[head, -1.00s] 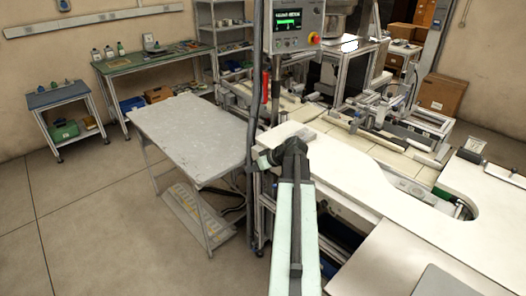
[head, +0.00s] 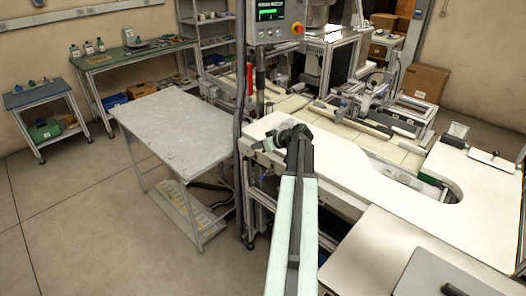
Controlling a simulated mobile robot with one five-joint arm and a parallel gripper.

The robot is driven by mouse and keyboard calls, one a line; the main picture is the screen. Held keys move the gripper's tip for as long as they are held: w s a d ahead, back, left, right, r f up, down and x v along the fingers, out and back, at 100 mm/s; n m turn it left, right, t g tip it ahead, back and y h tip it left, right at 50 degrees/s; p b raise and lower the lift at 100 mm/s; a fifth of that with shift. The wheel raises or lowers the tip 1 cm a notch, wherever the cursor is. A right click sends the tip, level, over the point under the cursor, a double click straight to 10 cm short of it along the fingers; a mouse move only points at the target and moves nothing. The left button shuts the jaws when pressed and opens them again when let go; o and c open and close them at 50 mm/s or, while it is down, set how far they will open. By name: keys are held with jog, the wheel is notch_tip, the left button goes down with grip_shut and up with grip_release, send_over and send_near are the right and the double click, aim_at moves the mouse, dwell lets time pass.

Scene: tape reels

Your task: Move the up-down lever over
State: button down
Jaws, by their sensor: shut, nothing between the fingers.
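My arm reaches forward from the bottom of the head view. My gripper (head: 262,145) is at its far end, turned left, shut and empty. It is over the near left corner of the white worktop (head: 338,157), close to the grey post; whether it touches anything is unclear. A red upright handle (head: 250,78) shows beside the post, above and beyond my gripper. A small blue-grey fitting (head: 264,171) shows below the worktop edge, too small to make out. I cannot tell for certain which part is the up-down lever.
A control box (head: 272,20) with a green-lit screen and a red button hangs on the post (head: 240,150). A bare grey table (head: 175,122) stands to the left. Framed machinery (head: 350,70) stands behind the worktop. The floor at the lower left is clear.

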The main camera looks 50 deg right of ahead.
jog(key=w+f+b, duration=0.3)
jog(key=f+b, duration=0.2)
jog(key=f, duration=0.1)
jog(key=shift+w+a, duration=0.25)
jog(key=shift+w, duration=0.1)
jog(key=shift+s+d, duration=0.1)
jog(key=shift+s, duration=0.05)
